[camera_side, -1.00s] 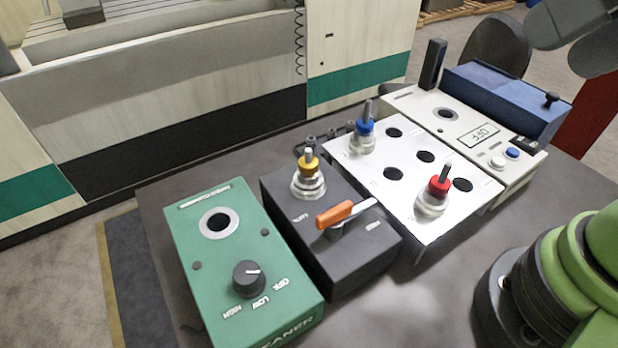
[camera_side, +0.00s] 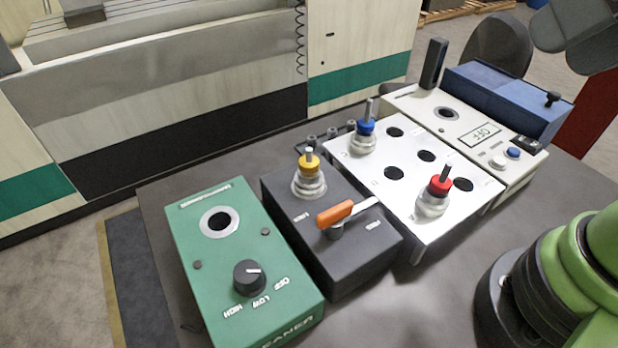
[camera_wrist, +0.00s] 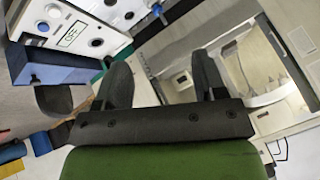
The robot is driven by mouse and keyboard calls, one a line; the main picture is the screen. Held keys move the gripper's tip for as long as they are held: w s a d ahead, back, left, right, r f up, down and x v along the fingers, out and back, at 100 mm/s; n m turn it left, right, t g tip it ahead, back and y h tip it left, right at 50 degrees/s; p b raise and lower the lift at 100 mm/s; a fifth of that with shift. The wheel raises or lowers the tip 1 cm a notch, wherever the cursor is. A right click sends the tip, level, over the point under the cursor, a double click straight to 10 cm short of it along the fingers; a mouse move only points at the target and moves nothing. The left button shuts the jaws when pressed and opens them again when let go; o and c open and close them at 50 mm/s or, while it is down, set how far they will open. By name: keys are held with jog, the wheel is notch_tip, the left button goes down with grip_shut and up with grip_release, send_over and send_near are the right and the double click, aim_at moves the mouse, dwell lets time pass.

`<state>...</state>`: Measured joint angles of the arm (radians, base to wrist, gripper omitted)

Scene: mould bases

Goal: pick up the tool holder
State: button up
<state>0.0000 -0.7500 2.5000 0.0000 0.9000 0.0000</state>
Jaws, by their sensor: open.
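Three tool holders stand upright in the side view. One with a yellow ring (camera_side: 309,180) sits on the black box with the orange lever. One with a blue ring (camera_side: 364,135) and one with a red ring (camera_side: 434,195) stand on the white plate (camera_side: 375,215). In the wrist view, my gripper (camera_wrist: 160,78) shows two dark fingers spread apart with nothing between them. It is away from all three holders.
A green cleaner box (camera_side: 235,265) with a knob and a round hole stands at front left. The black box (camera_side: 350,260) has an orange-handled lever (camera_side: 336,213). A white device (camera_side: 455,120) reads OFF, beside a blue box (camera_side: 505,95). A machine stands behind the table.

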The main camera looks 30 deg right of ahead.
jog(key=w+a+g, duration=0.3)
jog(key=w, duration=0.4)
jog(key=m+g+h, duration=0.2)
jog(key=m+g, duration=0.1)
jog(key=g, duration=0.1)
send_over(309, 148)
jog(key=f, duration=1.1)
jog(key=shift+s+f, duration=0.2)
jog(key=shift+s, duration=0.05)
notch_tip(309, 148, down, 4)
jog(key=shift+f, duration=0.2)
jog(key=f, duration=0.5)
jog(key=shift+w+f, duration=0.2)
jog(key=shift+f, duration=0.2)
grip_shut()
